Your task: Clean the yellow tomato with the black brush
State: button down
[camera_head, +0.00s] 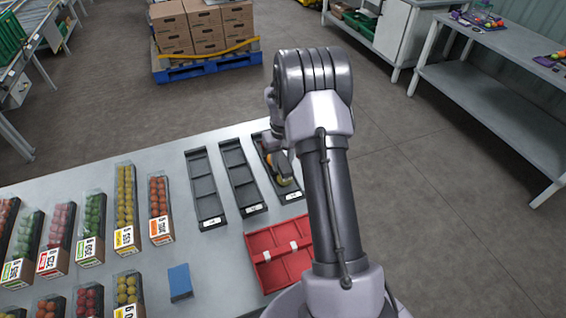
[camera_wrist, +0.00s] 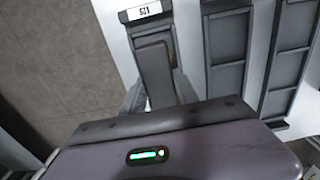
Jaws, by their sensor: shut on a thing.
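My gripper (camera_head: 277,158) is low over the rightmost dark grey tray (camera_head: 293,196), partly hidden by my arm. In the wrist view, my gripper (camera_wrist: 158,95) is shut on a dark, block-like thing, apparently the black brush (camera_wrist: 154,70), which points toward the tray's labelled end. The yellow tomato (camera_head: 284,182) lies in that tray, just below the gripper, mostly covered. Only a thin yellow sliver beside the brush shows in the wrist view. I cannot tell whether brush and tomato touch.
Two more dark trays (camera_head: 207,191) (camera_head: 241,177) lie empty to the left. A red compartment tray (camera_head: 262,239) and a blue block (camera_head: 180,281) are nearer. Several tomato packs (camera_head: 125,208) fill the table's left. Boxes on a blue pallet (camera_head: 206,67) stand behind.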

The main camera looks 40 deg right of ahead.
notch_tip(320, 180, up, 6)
jog(key=p, duration=0.4)
jog(key=shift+r+p, duration=0.1)
jog(key=shift+p, duration=0.3)
jog(key=f+b, duration=0.1)
jog(key=s+f+b, duration=0.1)
jog(key=f, duration=0.1)
jog(key=f+b, duration=0.1)
jog(key=b, duration=0.1)
jog(key=shift+s+a+f, duration=0.2)
jog(key=shift+s+f, duration=0.15)
jog(key=shift+f, duration=0.05)
jog(key=shift+s+f+b, duration=0.25)
jog(key=shift+f+b, duration=0.1)
jog(key=shift+f, duration=0.4)
jog(key=shift+w, duration=0.1)
dwell(0.3)
